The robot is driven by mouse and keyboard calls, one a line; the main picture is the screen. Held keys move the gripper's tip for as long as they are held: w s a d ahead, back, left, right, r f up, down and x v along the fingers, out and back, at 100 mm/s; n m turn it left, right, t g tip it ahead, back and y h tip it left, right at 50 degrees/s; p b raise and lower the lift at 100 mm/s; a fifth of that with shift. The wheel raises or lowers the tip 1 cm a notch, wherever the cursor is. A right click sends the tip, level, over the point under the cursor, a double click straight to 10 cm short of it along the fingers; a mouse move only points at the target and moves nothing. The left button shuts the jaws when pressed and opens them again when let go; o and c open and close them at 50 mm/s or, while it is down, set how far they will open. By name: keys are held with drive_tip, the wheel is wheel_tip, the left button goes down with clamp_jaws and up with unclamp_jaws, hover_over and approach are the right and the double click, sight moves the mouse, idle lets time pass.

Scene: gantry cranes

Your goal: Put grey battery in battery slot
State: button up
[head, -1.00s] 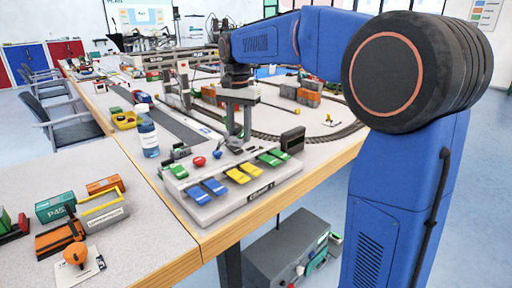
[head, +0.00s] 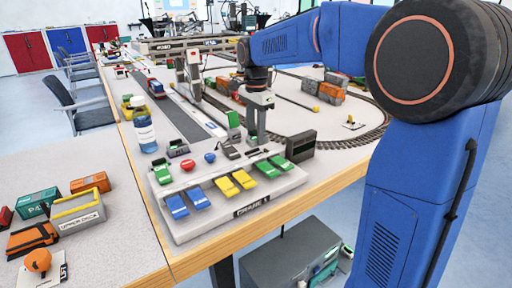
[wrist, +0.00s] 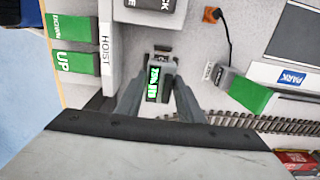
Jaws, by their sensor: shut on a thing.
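My gripper (wrist: 158,102) is shut on a small grey block with a green lit-looking label, which I take to be the grey battery (wrist: 166,68). In the wrist view the battery sits between the two fingers. In the head view my gripper (head: 257,142) points down at the back edge of the grey crane control panel (head: 185,226), behind the yellow and green pedals; the battery is too small to make out there. A small dark part (wrist: 162,47) lies just beyond the battery in the wrist view. I cannot tell whether it is the battery slot, nor whether they touch.
A black box (head: 301,146) stands at the panel's right end. A green flap (wrist: 248,94) and curved rail track (wrist: 260,124) are close by. A bottle (head: 145,133) stands left of the panel.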

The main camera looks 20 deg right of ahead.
drive_tip(key=shift+f, duration=2.4)
drive_tip(key=shift+f, duration=0.1)
drive_tip(key=o, duration=1.2)
